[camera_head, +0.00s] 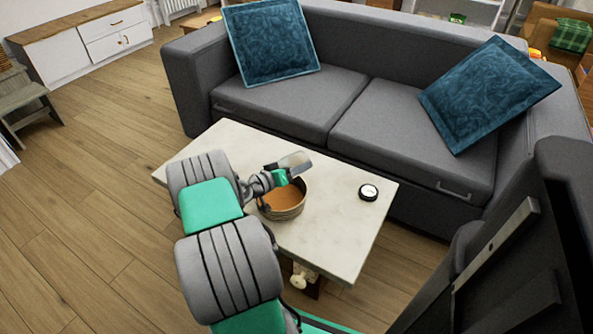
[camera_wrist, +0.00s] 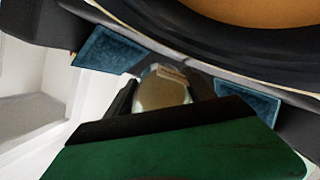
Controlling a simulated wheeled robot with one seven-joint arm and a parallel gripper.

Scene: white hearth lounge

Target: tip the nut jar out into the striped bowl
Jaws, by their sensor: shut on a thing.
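My gripper (camera_head: 282,174) is shut on the nut jar (camera_head: 295,161), a pale, see-through jar. It is held above the table, tilted well over, near the far rim of the striped bowl. In the wrist view the jar (camera_wrist: 163,88) sits between the dark fingers, with a tan patch inside; I cannot tell how many nuts it holds. The striped bowl (camera_head: 287,212) stands on the table, its orange-brown inside partly visible and its left side partly behind my arm. The bowl's inside (camera_wrist: 265,8) also fills the top right of the wrist view. No nuts can be made out in it.
The pale marble-topped table (camera_head: 335,235) has free room to the right of the bowl. A small round black item with a white top (camera_head: 368,192) lies there. A grey sofa (camera_head: 345,110) with blue cushions (camera_head: 270,42) stands close behind the table.

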